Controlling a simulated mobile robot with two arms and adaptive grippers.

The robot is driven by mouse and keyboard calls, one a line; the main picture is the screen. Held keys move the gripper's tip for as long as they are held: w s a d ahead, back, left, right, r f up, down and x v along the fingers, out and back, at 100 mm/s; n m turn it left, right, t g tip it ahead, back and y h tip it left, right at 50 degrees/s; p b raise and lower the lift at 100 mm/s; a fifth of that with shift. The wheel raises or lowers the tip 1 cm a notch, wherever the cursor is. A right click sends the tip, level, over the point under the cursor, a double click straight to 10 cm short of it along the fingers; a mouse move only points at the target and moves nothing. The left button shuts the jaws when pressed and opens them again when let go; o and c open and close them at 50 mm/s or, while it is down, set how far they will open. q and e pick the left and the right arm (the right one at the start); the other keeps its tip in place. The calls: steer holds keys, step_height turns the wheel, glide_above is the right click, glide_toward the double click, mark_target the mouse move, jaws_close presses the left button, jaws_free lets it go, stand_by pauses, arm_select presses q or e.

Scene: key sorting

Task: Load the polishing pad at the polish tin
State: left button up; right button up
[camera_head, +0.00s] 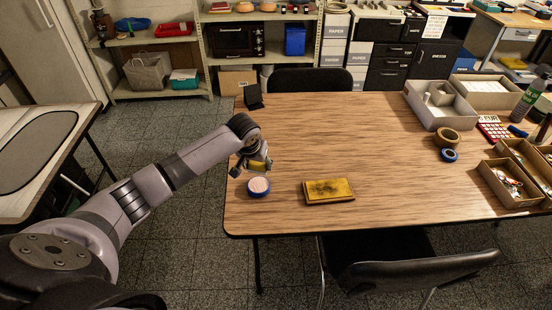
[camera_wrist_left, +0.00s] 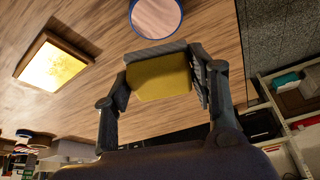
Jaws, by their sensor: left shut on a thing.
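The polish tin (camera_head: 259,187) is a small round blue tin with a pale pink surface inside, open on the table near its left front edge. It also shows at the top of the left wrist view (camera_wrist_left: 157,16). My left gripper (camera_head: 252,168) is just behind the tin, above the table. It is shut on the yellow polishing pad (camera_wrist_left: 160,78), whose yellow face shows between the two fingers in the left wrist view. The pad and the tin look apart. My right gripper is not in view.
A yellow slab with a darker edge (camera_head: 328,191) lies right of the tin. Tape rolls (camera_head: 447,138), grey trays (camera_head: 440,117), brown boxes with keys (camera_head: 509,184), a calculator (camera_head: 493,129) and a bottle (camera_head: 529,98) stand at the right. The table's middle is clear. A black chair (camera_head: 410,270) stands in front.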

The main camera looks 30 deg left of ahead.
mark_target(259, 184)
arm_select(q)
steer(key=shift+a+f, duration=0.25)
steer(key=shift+f, duration=0.6)
steer(key=shift+f+b, duration=0.5)
steer(key=shift+b, duration=0.05)
step_height(259, 184, down, 4)
steer(key=b, duration=0.4)
steer(key=shift+f+b, duration=0.45)
steer(key=shift+b, duration=0.25)
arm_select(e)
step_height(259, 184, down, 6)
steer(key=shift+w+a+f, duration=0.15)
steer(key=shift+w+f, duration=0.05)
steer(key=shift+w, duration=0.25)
arm_select(q)
steer(key=shift+f, duration=0.55)
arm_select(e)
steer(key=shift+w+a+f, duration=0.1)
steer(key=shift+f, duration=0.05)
arm_select(q)
steer(key=shift+f, duration=0.1)
